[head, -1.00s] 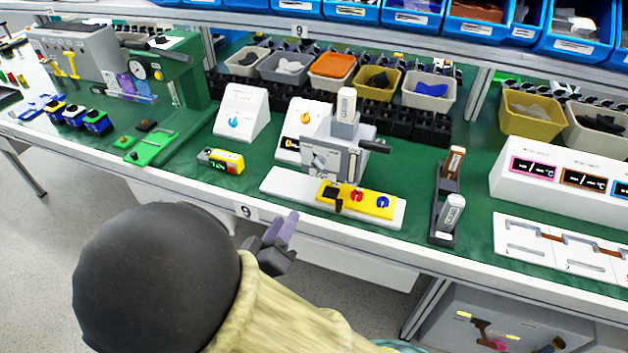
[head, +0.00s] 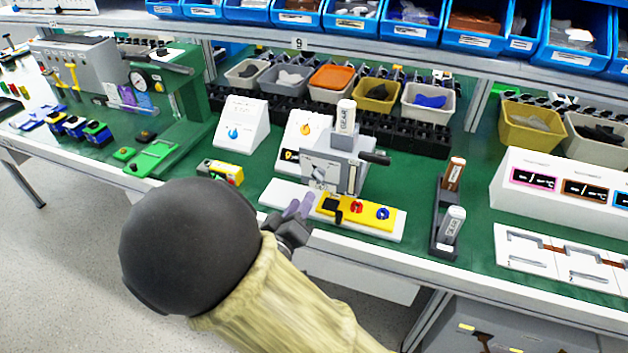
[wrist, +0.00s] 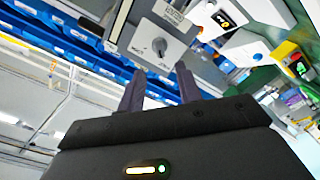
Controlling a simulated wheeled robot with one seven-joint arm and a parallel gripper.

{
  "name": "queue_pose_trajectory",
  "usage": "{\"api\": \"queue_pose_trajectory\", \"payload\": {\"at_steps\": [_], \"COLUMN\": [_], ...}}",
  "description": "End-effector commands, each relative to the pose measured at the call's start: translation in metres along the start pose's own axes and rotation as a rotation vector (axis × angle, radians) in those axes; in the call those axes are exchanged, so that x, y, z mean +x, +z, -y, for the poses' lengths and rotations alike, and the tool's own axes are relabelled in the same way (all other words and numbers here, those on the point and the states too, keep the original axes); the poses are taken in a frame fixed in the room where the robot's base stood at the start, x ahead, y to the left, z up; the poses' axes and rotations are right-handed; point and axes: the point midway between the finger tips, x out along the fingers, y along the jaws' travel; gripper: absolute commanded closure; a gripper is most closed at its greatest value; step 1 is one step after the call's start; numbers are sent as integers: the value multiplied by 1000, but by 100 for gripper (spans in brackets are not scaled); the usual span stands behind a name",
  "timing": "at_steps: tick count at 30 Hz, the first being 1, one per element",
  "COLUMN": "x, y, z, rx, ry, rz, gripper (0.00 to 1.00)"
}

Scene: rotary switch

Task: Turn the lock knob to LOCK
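A grey fixture (head: 345,172) with a cylinder marked GEAR stands on a white base. Its front face carries a grey rotary knob (head: 319,173); in the wrist view this knob (wrist: 159,46) shows on the grey face, ahead of the fingers. I cannot read a LOCK mark. A yellow panel (head: 370,212) in front holds a black, a red and a blue control.
White sloped boxes with a blue dial (head: 234,132) and an orange dial (head: 304,128) stand behind. A dark stand with labelled handles (head: 447,215) is to the right. Bins line the back.

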Motion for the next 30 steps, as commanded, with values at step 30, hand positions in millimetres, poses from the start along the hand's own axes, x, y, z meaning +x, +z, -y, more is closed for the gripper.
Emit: {"api": "queue_pose_trajectory", "payload": {"at_steps": [30], "x": [86], "y": [0], "z": [0], "rx": [0], "ry": [-1], "rz": [0], "gripper": [95]}}
